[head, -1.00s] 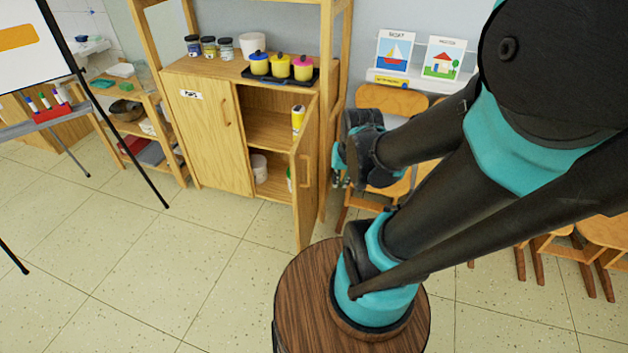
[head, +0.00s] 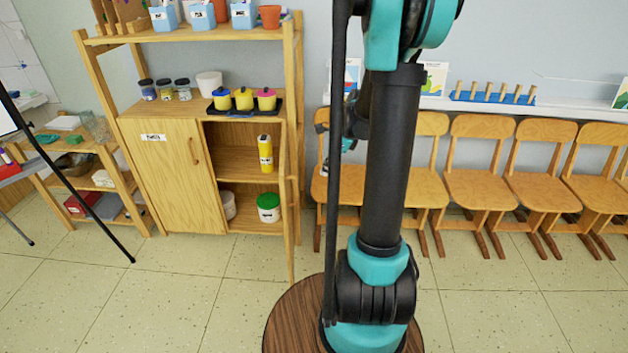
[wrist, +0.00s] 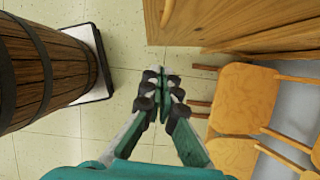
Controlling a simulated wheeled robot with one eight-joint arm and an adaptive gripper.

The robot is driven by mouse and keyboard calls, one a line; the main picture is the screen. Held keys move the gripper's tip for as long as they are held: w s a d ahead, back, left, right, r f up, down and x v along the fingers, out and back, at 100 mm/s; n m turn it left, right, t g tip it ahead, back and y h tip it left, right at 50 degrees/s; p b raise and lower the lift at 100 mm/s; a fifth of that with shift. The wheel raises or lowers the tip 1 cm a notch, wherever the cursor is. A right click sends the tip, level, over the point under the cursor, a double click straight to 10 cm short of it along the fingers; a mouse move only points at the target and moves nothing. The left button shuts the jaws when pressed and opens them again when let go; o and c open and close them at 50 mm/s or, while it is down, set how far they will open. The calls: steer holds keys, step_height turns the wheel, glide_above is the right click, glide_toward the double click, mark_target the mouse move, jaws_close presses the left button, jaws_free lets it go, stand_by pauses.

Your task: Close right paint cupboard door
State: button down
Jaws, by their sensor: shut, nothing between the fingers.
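The paint cupboard (head: 168,178) stands left of centre in the head view, its left door shut. Its right door (head: 290,205) stands wide open and shows almost edge-on, so the right compartment is exposed. In the wrist view, a wooden panel with a handle (wrist: 167,12), seemingly this door (wrist: 225,18), is at the top. My gripper (wrist: 160,76) is shut and empty, pointing towards the floor beside the panel, apart from it. In the head view my gripper is right of the door, partly hidden behind my arm.
Inside the compartment are a yellow bottle (head: 265,154) and a green-and-white tub (head: 268,207). Paint pots on a black tray (head: 246,110) stand on top. Wooden chairs (head: 480,180) line the wall at right. An easel leg (head: 70,185) stands at left. Floor before the cupboard is clear.

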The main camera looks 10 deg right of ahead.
steer(key=w+a+f, duration=0.2)
steer(key=a+f, duration=0.5)
steer(key=f, duration=0.1)
steer(key=shift+w+f, duration=0.3)
steer(key=shift+w, duration=0.1)
